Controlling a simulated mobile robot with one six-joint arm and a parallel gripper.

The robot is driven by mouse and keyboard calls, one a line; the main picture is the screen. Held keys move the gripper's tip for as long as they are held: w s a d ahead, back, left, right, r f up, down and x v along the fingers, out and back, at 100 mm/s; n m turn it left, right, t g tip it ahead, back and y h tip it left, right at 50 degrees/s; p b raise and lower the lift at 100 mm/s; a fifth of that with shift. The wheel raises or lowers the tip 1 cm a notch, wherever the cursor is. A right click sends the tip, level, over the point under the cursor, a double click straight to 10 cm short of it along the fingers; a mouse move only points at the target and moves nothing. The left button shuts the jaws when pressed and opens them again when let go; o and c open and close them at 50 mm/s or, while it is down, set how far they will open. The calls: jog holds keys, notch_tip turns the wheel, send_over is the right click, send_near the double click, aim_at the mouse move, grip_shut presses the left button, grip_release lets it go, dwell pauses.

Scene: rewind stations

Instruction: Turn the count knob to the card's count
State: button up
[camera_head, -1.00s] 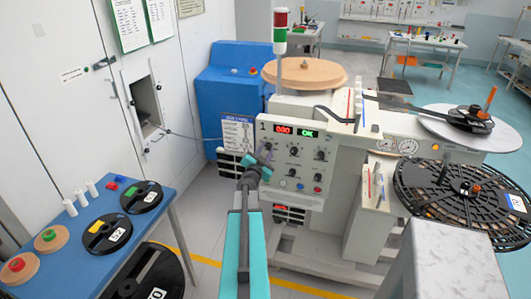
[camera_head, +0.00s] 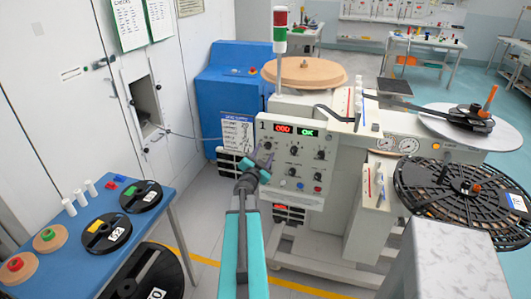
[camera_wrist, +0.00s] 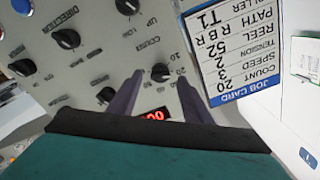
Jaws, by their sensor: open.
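The count knob (camera_wrist: 160,72) is a small black knob with 10 and 20 printed near it, on the grey-white control panel (camera_wrist: 95,68). My gripper (camera_wrist: 158,82) is open, with a fingertip either side of the knob in the wrist view; whether they touch it I cannot tell. In the head view my gripper (camera_head: 262,158) is at the panel's left side, and the knob is not clear there. The red display (camera_head: 283,129) appears to read 000. The job card (camera_wrist: 238,50) shows count 20; it also hangs left of the panel in the head view (camera_head: 236,132).
Other black knobs (camera_wrist: 67,39) sit close by on the panel. A green OK display (camera_head: 308,133) is beside the red one. A blue table (camera_head: 62,262) with reels is at left; a large black reel (camera_head: 440,205) is at right.

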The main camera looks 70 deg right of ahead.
jog(key=a, duration=0.9)
jog(key=shift+s, duration=0.3)
jog(key=shift+r+p, duration=0.1)
jog(key=shift+p, duration=0.3)
jog(key=a+p, duration=0.1)
jog(key=p, duration=0.3)
jog(key=shift+a, duration=0.4)
jog(key=shift+a, duration=0.15)
